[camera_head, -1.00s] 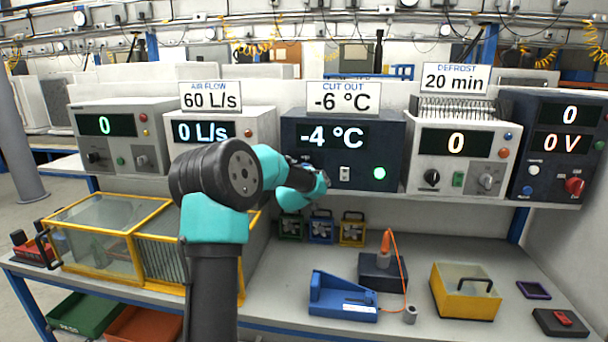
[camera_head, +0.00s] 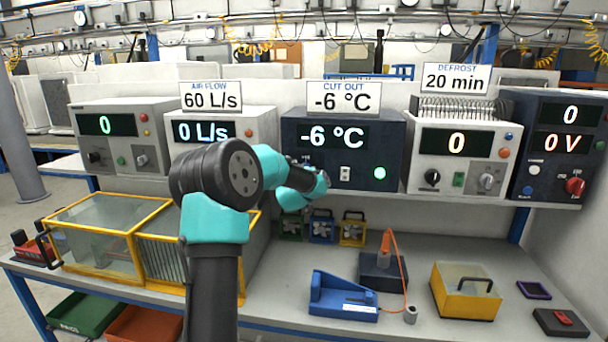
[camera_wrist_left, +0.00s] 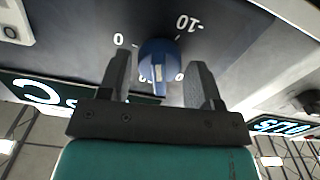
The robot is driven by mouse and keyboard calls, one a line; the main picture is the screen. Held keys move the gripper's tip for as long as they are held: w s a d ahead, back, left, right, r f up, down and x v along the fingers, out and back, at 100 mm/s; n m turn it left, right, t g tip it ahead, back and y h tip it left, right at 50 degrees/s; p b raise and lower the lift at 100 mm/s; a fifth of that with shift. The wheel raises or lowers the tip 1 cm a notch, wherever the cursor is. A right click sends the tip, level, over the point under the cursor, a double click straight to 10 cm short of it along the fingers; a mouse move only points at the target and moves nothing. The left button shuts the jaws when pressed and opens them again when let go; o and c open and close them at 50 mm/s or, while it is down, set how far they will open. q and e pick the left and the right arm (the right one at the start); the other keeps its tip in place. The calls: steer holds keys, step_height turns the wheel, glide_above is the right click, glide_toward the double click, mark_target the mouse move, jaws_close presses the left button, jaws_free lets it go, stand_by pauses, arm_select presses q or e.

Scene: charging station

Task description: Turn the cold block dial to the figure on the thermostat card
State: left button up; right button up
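The cold block unit (camera_head: 393,140) is the dark box at the centre of the shelf, and its display (camera_head: 333,137) reads -6 °C. The thermostat card (camera_head: 344,97) above it, headed CUT OUT, shows -6 °C. The blue cold block dial (camera_wrist_left: 158,62) shows in the left wrist view, below printed marks including 0 and -10; my arm hides it in the head view. My left gripper (camera_wrist_left: 159,66) has its fingers apart, one on each side of the dial, with a narrow gap visible at least on the left. My right gripper is not in view.
The air flow unit (camera_head: 252,125) stands left of the cold block, and the defrost unit (camera_head: 455,140) stands right. Below are a yellow-framed case (camera_head: 95,225), a blue fixture (camera_head: 340,300) and a yellow box (camera_head: 450,295). The bench front has clear patches.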

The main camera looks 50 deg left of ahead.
arm_select(q)
steer(key=shift+o, duration=1.3)
steer(key=v, duration=1.7)
steer(key=shift+s, duration=0.2)
steer(key=shift+d, duration=0.1)
